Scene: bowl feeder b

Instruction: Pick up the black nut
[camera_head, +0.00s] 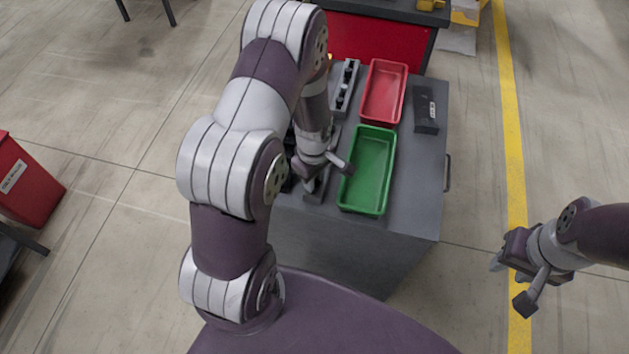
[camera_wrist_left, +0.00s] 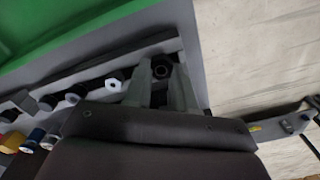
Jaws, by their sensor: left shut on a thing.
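The black nut (camera_wrist_left: 162,67) is a small dark ring between the fingers of my left gripper (camera_wrist_left: 163,80) in the left wrist view. The fingers are closed on it, at the end of the grey rail. In the head view my left gripper (camera_head: 312,180) is low over the near left part of the grey cabinet, beside the green bin, and its arm hides the nut. My right gripper (camera_head: 515,283) is at the right, over the floor, away from the cabinet.
The green bin (camera_head: 368,170) and red bin (camera_head: 384,91) stand on the grey cabinet (camera_head: 425,170). A black box (camera_head: 425,108) is at the right. In the left wrist view, several dark, white, blue and yellow parts (camera_wrist_left: 72,95) line the rail left of the gripper.

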